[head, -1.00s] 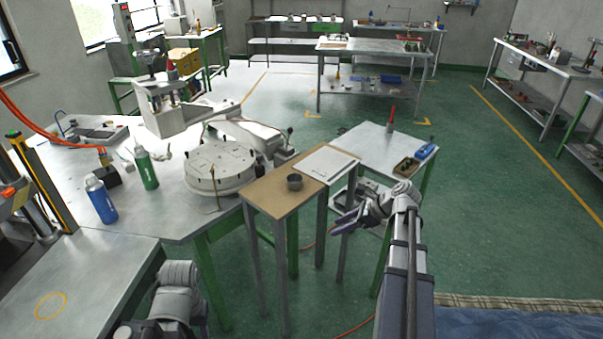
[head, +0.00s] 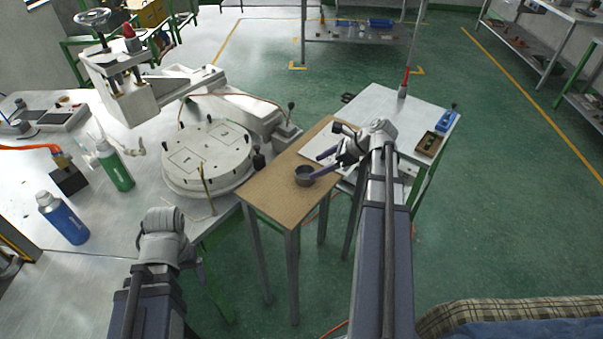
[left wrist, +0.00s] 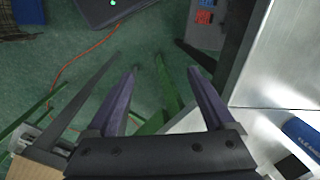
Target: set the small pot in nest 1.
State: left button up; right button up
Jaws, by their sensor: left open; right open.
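The small pot (head: 304,176), a dark grey open cup, stands upright on the narrow brown-topped stand (head: 270,198). My right gripper (head: 317,167) is open and empty, its purple fingers at the pot's right side; I cannot tell whether they touch it. The round white turntable (head: 208,185) to the left carries outlined marks on top; their labels are too small to tell which is nest 1. My left gripper (left wrist: 162,72) is open and empty in the left wrist view, over the floor beside the metal table edge. In the head view it is mostly hidden by its wrist.
A blue bottle (head: 64,218) and a green bottle (head: 115,167) stand left of the turntable. A white press with a handwheel (head: 93,17) stands behind it. A side table (head: 385,112) holds a red-topped item and a small tray (head: 430,144).

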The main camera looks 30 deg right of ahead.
aim_at(305, 172)
pick_arm(q)
jog(key=shift+o, duration=0.7)
jog(key=shift+f+b, duration=0.3)
jog(key=shift+f, duration=0.3)
pick_arm(e)
jog(key=shift+o, duration=0.7)
jog(key=shift+w+a+f, duration=0.3)
jog(key=shift+f, duration=0.3)
jog(key=shift+a, duration=0.15)
jog(key=b+x, duration=0.3)
jog(key=x, duration=0.1)
jog(key=shift+w+a+f, duration=0.1)
jog(key=shift+w+f, duration=0.15)
jog(key=shift+f, duration=0.05)
jog(key=shift+w+a+f+b, duration=0.1)
jog(key=shift+w+a+b, duration=0.1)
jog(key=shift+b, duration=0.15)
pick_arm(q)
notch_tip(305, 172, down, 4)
jog(key=shift+r, duration=0.25)
pick_arm(e)
jog(key=shift+s, duration=0.1)
jog(key=c, duration=1.3)
pick_arm(q)
jog(key=shift+r, duration=0.1)
pick_arm(e)
jog(key=shift+r, duration=0.25)
